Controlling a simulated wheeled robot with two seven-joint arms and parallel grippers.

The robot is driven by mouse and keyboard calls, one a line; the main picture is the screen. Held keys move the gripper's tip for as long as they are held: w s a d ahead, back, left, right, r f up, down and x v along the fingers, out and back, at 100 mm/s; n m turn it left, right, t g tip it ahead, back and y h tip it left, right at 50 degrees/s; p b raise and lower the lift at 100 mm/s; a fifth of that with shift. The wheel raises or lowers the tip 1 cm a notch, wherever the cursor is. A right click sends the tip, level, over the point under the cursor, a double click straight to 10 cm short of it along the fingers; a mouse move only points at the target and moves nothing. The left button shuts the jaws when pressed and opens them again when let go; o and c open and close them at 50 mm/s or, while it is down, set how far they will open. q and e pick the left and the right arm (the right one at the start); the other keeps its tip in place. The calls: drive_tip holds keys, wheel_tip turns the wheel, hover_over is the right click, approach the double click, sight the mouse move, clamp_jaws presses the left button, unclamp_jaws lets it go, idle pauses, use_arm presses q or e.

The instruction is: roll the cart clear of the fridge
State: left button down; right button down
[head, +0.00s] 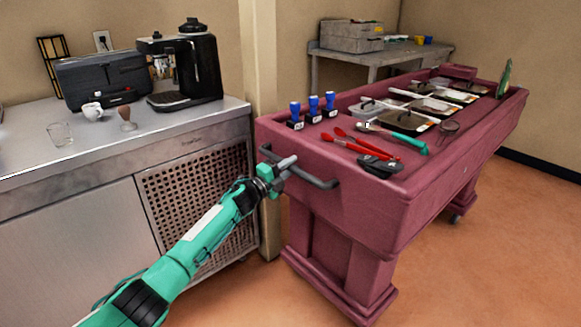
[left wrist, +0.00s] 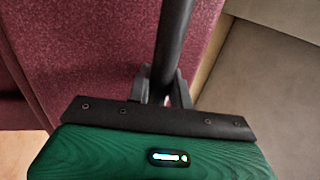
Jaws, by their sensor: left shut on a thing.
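The maroon cart (head: 400,220) stands on the right in the head view, its near end facing me. Its dark bar handle (head: 316,181) sticks out from that end; in the left wrist view the bar (left wrist: 174,35) runs up between the fingers. My left gripper (head: 279,175) is shut on the handle near its left part, and its fingers (left wrist: 167,90) close around the bar. The steel counter fridge (head: 80,230) with a perforated grille stands left of the cart; my left arm covers part of its front. My right gripper is not in view.
The cart top carries blue-handled stamps (head: 313,108), red tongs (head: 350,143), and several lidded pans. A wall pillar (head: 262,110) stands just behind the cart's left corner. A coffee machine (head: 185,65) is on the fridge top. Orange floor (head: 500,240) is open at right.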

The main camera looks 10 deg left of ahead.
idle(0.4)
use_arm(q)
drive_tip(key=c, duration=1.3)
unclamp_jaws()
drive_tip(key=p+v, duration=0.1)
drive_tip(key=v, duration=1.2)
drive_tip(key=shift+s+a+f+p, duration=0.2)
drive_tip(key=shift+s+a+p, duration=0.05)
drive_tip(key=shift+p, duration=0.1)
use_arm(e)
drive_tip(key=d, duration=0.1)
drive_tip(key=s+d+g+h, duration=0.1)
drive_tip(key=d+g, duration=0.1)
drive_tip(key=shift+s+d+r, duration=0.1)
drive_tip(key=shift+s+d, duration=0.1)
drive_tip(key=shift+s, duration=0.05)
